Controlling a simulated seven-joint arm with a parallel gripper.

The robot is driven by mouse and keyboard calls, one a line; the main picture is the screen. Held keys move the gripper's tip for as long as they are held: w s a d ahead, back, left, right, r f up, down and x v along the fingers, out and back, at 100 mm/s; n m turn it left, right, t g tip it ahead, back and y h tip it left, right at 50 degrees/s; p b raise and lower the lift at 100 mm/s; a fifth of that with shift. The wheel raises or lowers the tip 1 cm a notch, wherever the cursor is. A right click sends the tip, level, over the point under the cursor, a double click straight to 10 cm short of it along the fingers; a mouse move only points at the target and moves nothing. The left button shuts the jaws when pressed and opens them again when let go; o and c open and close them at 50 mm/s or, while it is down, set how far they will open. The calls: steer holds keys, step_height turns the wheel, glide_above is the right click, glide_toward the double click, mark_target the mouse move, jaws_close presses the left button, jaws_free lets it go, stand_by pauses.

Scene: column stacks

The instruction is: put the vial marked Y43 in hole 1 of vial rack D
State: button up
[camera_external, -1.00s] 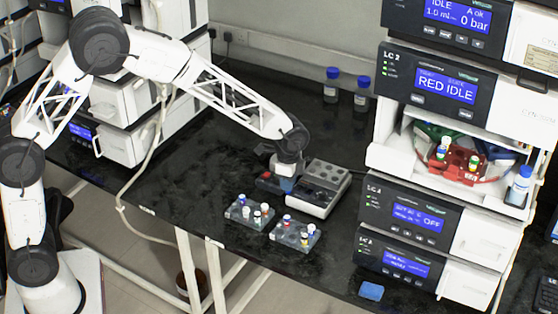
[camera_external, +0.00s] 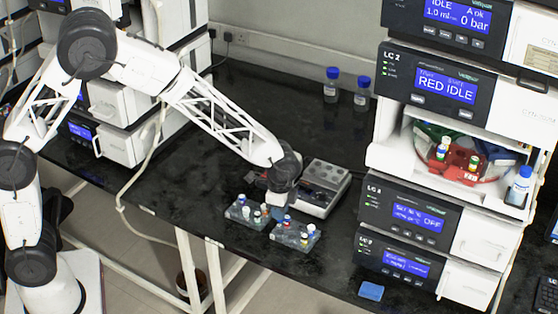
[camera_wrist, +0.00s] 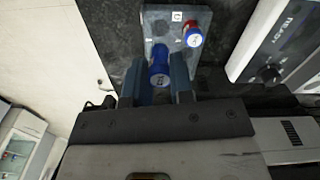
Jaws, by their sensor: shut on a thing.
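My gripper (camera_external: 279,204) hangs over the near side of the black bench, around the gap between two small grey vial racks, the left rack (camera_external: 236,219) and the right rack (camera_external: 284,240). In the wrist view my gripper (camera_wrist: 159,66) is shut on a blue-capped vial (camera_wrist: 158,56). Its cap mark is too small to read.
A grey block device (camera_external: 329,176) with round wells stands just behind my gripper. Several vials stand in both racks. Two blue-capped bottles (camera_external: 361,97) stand at the back. Stacked instruments (camera_external: 405,215) border the right; the bench's left-middle is clear.

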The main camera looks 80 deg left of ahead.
steer(key=shift+f, duration=0.2)
steer(key=shift+f, duration=1.65)
steer(key=shift+f, duration=1.15)
stand_by(1.7)
steer(key=o, duration=1.1)
steer(key=shift+o, duration=0.3)
steer(key=shift+r, duration=0.15)
steer(key=shift+r, duration=2.85)
